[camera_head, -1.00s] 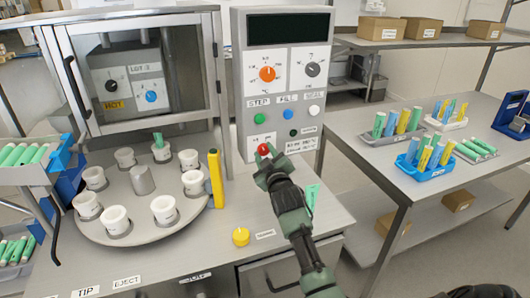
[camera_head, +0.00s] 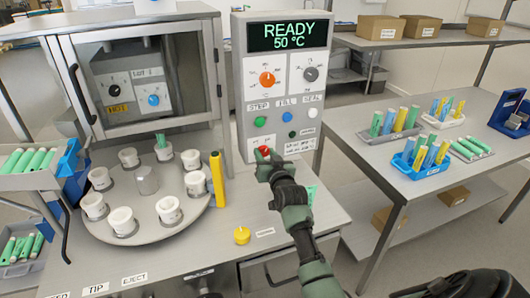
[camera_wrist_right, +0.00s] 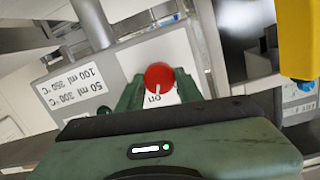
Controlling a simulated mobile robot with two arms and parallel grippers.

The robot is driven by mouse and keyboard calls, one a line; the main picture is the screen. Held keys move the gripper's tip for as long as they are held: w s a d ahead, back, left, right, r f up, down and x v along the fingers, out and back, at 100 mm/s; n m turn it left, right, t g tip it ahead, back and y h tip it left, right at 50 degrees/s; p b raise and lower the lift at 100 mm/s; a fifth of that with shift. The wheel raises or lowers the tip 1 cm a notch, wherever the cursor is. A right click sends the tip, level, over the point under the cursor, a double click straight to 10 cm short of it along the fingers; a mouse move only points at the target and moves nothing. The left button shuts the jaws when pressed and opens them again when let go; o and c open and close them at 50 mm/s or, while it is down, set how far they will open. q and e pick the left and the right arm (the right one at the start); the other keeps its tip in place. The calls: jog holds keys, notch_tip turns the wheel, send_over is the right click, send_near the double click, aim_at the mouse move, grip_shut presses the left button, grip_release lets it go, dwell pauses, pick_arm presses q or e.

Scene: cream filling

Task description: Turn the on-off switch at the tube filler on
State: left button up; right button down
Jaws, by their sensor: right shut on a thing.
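The tube filler's control panel (camera_head: 284,90) stands upright behind the turntable. The red on-off switch knob (camera_head: 264,150) sits low on the panel's left side. My right gripper (camera_head: 264,161) is shut on this knob. In the right wrist view the red knob (camera_wrist_right: 159,75) lies between the two green fingers, and its white line points down at the upside-down ON label (camera_wrist_right: 156,97). The rest of the switch plate is partly hidden by my gripper. My left gripper is not in view.
A turntable (camera_head: 150,218) with several white cups stands left of my right arm, with a yellow post (camera_head: 216,180) at its edge. A yellow knob (camera_head: 241,235) sits on the front counter. A side table (camera_head: 455,186) with tube racks stands right.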

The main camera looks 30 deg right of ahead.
jog(key=shift+m, duration=0.6)
jog(key=c, duration=0.9)
grip_release()
jog(key=shift+c, duration=0.2)
jog(key=shift+s+a, duration=0.15)
jog(key=shift+s, duration=0.45)
jog(key=b+v, duration=0.1)
jog(key=v, duration=0.5)
jog(key=shift+s, duration=0.35)
jog(key=shift+r, duration=0.1)
